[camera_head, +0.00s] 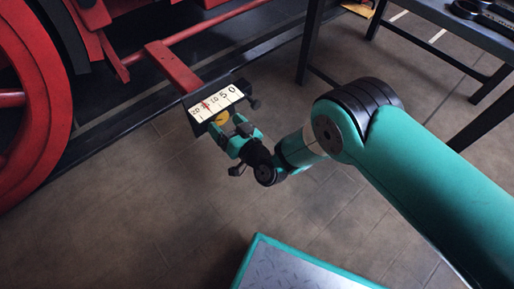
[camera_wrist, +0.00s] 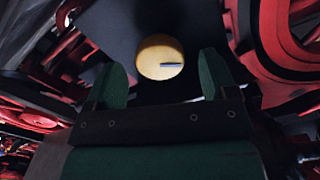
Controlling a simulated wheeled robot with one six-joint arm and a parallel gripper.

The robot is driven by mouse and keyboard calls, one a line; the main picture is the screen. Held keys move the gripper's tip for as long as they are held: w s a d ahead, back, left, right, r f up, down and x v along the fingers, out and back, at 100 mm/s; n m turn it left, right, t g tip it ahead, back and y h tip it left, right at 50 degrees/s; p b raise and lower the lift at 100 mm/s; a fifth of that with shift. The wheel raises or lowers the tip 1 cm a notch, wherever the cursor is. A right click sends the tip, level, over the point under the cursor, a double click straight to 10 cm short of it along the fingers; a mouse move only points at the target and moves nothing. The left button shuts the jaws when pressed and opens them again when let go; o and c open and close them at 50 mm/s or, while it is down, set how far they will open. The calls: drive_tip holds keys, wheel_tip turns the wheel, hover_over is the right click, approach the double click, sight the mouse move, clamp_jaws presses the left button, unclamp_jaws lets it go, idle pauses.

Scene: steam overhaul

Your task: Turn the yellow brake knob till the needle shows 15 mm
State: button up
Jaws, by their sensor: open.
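The yellow brake knob (camera_head: 221,118) sits just below a white scale (camera_head: 228,96) on a dark bracket. The scale's numbers run from 20 at left to 0 at right. A red needle (camera_head: 206,105) stands between 20 and 10, about where 15 belongs; the exact reading is too small to tell. My gripper (camera_head: 233,131) is open close in front of the knob. In the wrist view the round knob (camera_wrist: 158,58), with a grey mark pointing right, lies between and beyond the two green fingers (camera_wrist: 162,78). There is a gap on each side, and no finger visibly touches it.
A red arm (camera_head: 172,66) reaches to the scale bracket, and a large red wheel (camera_head: 48,88) stands at left. A dark workbench (camera_head: 450,35) is at upper right. A teal-edged plate (camera_head: 290,268) is at the bottom. The tiled floor between is clear.

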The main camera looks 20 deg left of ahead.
drive_tip(key=p+v, duration=1.3)
drive_tip(key=p, duration=0.4)
drive_tip(key=shift+s+d, duration=0.15)
drive_tip(key=shift+d, duration=0.2)
